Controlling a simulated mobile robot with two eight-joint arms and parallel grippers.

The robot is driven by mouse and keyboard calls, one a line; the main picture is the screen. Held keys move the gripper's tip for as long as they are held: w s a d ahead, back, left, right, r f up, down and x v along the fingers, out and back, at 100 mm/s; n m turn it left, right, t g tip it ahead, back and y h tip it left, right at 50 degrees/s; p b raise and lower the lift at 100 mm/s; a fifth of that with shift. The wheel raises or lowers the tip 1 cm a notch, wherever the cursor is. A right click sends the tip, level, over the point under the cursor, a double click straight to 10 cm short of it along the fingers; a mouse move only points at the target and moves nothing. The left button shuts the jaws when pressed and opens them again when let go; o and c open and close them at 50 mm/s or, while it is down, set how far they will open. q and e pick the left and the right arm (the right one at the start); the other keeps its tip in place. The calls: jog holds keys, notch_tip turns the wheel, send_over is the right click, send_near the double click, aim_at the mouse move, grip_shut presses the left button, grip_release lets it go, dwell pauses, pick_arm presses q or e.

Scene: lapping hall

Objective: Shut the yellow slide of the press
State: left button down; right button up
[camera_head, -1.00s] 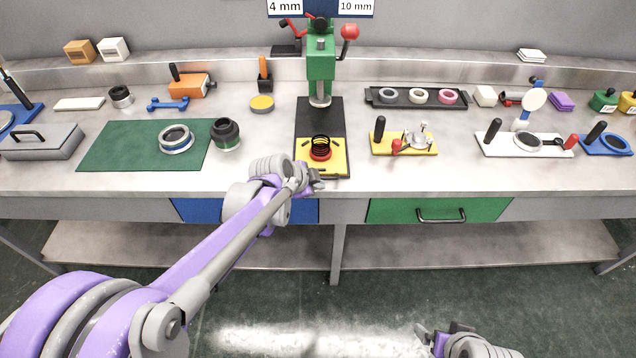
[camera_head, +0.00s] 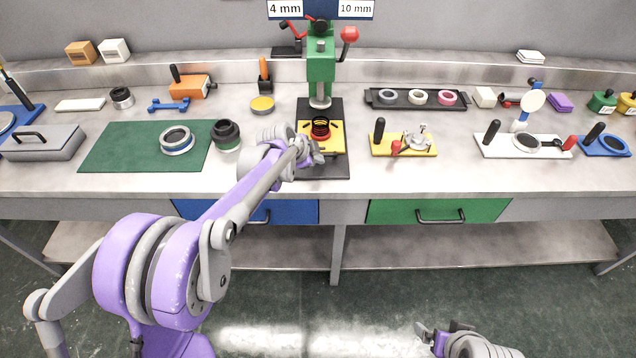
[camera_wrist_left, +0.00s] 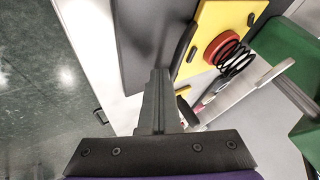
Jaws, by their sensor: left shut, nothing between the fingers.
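The green press (camera_head: 320,68) stands on a black base plate (camera_head: 325,172) at the middle of the bench. Its yellow slide (camera_head: 338,146) lies on that plate and carries a red ring with a black coil spring (camera_head: 320,128). The slide sits partly under the press column, with bare plate in front of it. My left gripper (camera_head: 316,155) is shut and empty at the slide's front edge. In the left wrist view the closed fingers (camera_wrist_left: 158,85) are beside the yellow slide (camera_wrist_left: 214,22); contact is unclear. My right gripper (camera_head: 436,338) is low at the bottom, far from the bench.
Blue and green drawers (camera_head: 440,211) are under the bench front.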

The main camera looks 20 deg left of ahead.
aim_at(323, 147)
pick_arm(q)
jog(key=w, duration=0.2)
jog(key=w+a, duration=0.1)
jog(key=w+p, duration=0.1)
jog(key=w, duration=0.1)
jog(key=shift+w+a, duration=0.3)
jog(key=shift+w, duration=0.05)
jog(key=shift+w+a+r, duration=0.1)
